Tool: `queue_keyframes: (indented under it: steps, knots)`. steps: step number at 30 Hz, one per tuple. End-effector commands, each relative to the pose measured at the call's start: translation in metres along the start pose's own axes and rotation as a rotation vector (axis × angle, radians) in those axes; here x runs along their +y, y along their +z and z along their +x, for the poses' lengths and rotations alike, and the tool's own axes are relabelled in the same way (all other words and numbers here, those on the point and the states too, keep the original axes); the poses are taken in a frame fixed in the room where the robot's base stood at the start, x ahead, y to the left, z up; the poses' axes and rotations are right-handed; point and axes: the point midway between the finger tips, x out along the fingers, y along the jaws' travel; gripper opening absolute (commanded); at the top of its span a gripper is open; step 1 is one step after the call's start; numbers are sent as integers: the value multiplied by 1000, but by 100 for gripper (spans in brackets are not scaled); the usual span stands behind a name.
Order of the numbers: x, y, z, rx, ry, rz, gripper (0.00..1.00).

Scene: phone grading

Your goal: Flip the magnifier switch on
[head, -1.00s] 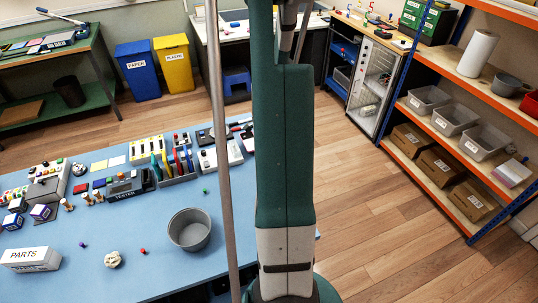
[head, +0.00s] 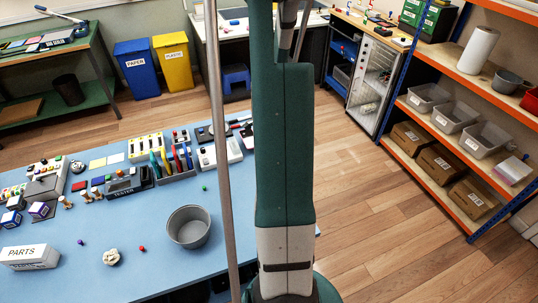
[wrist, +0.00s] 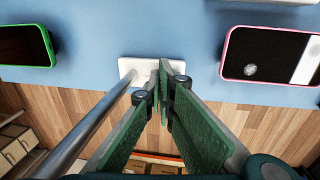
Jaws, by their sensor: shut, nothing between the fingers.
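In the wrist view, my gripper (wrist: 161,80) has its two green fingers together, with nothing seen between them. Its tips are over or against a white plate (wrist: 128,66) at the edge of the blue table. A grey metal pole (wrist: 88,128) slants up to the left part of this plate, just left of the fingers. The plate and pole look like the magnifier's base and stand. The switch is not clearly visible; the fingertips cover part of the plate. I cannot tell whether they touch it. In the head view, a long grey pole (head: 221,150) stands left of my arm, and my gripper is hidden.
In the wrist view, a green-edged phone (wrist: 24,46) lies left and a pink-edged phone (wrist: 268,50) right of the plate. In the head view, a grey bowl (head: 189,228), a white PARTS box (head: 30,257) and a tester (head: 125,184) are on the blue table (head: 110,280).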

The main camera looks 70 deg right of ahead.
Motion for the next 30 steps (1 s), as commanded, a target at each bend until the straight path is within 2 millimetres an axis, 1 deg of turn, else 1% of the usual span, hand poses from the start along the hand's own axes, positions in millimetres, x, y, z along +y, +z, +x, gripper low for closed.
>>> queue_keyframes:
  steps: [3,9,23,26,30]
  knots:
    - [-7,0,0,0,-4,-1,0]
    - [-12,0,-2,0,-4,-1,0]
    - [-12,0,-4,0,-3,-1,0]
    - [-12,0,-8,0,-3,-1,0]
    - [-12,0,-18,0,-3,-1,0]
